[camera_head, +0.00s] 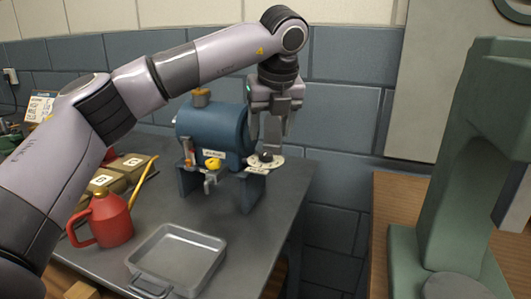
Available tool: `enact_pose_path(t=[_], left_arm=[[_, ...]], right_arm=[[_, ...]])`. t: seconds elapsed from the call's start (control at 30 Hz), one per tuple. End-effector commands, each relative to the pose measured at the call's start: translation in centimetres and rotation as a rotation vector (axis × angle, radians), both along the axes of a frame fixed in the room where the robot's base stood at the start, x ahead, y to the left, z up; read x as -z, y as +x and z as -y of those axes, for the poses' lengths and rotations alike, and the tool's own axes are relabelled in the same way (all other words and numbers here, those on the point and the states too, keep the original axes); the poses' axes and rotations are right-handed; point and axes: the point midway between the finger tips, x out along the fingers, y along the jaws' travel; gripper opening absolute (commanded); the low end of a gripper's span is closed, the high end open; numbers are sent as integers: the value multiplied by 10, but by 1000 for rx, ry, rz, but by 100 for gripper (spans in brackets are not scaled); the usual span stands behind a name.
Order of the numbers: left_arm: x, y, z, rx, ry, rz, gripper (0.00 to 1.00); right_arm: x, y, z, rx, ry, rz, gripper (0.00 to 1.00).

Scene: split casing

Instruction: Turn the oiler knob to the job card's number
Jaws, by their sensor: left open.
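The blue casing (215,125) stands on the dark bench. A dark oiler knob (265,157) sits on a pale dial plate (270,165) at the casing's right end. The dial's numbers are too small to read. My left gripper (270,143) points down just above the knob with its fingers apart. I cannot tell whether the fingertips touch the knob. My right gripper is not in view.
A yellow tap handle (213,163) sits on the casing's front. A red oil can (110,218) with a yellow spout and a grey metal tray (178,261) stand in front on the bench. A green machine (455,170) stands at right, beyond a gap.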

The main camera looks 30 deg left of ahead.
Motion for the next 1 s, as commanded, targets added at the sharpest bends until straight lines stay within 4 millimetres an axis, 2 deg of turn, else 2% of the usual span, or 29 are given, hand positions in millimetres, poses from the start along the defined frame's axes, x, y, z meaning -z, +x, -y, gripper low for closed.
enact_pose_path(t=[0.2, 0.4, 0.77, 0.93, 1.0], left_arm=[[32, 8, -11, 0, 0, -4, 61], [53, 14, -18, 0, 0, -3, 61], [60, 16, -19, 2, 0, -1, 61], [60, 16, -19, 2, 0, -3, 6], [60, 16, -19, 2, 0, -3, 5]], right_arm=[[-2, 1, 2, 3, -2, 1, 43], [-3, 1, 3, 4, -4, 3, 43], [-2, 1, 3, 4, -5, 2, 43], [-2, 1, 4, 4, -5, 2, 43], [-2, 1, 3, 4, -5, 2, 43]])
